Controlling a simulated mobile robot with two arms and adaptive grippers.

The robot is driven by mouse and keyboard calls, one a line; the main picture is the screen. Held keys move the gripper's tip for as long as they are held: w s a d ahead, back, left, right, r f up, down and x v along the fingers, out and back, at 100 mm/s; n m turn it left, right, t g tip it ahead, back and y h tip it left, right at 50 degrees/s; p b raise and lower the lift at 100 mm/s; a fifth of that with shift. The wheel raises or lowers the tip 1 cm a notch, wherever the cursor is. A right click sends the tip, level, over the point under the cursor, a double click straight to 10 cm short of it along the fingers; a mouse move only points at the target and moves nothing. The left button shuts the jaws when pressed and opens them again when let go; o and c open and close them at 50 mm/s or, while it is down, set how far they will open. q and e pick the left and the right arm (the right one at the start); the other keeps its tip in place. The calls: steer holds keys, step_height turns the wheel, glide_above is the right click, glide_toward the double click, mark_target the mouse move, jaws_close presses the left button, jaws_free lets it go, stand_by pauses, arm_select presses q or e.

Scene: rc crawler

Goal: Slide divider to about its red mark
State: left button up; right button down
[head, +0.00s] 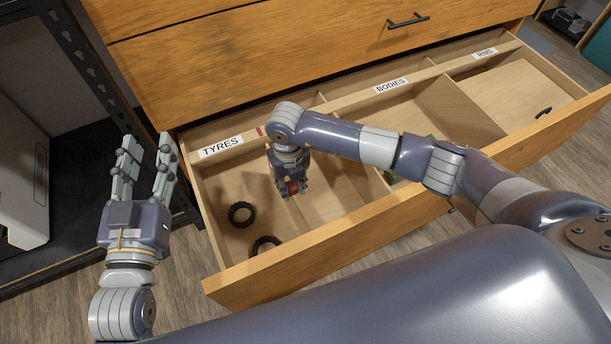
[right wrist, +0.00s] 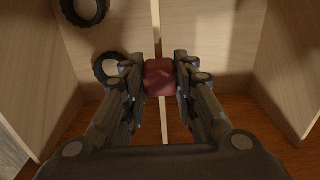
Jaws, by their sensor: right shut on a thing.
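The open drawer has a thin light-wood divider (right wrist: 164,122) running front to back, with a dark red grip block (right wrist: 160,77) on its top edge. The block also shows in the head view (head: 292,187). My right gripper (head: 291,190) is shut on this block, one finger on each side. A small red mark (head: 260,131) sits on the drawer's back rail, just right of the TYRES label (head: 221,147). My right arm hides the divider's far end, so its exact offset from the mark cannot be told. My left gripper (head: 147,146) is open and empty, left of the drawer.
Two black tyres (head: 242,214) (head: 265,245) lie in the TYRES compartment, left of the divider. BODIES (head: 391,86) and RIMS (head: 485,53) labels mark the other compartments. A dark shelf frame (head: 92,75) stands at left.

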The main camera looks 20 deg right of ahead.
steer(key=shift+a, duration=0.3)
steer(key=c, duration=1.6)
jaws_free()
steer(key=shift+o, duration=0.2)
steer(key=shift+r, duration=0.1)
step_height(320, 180, up, 12)
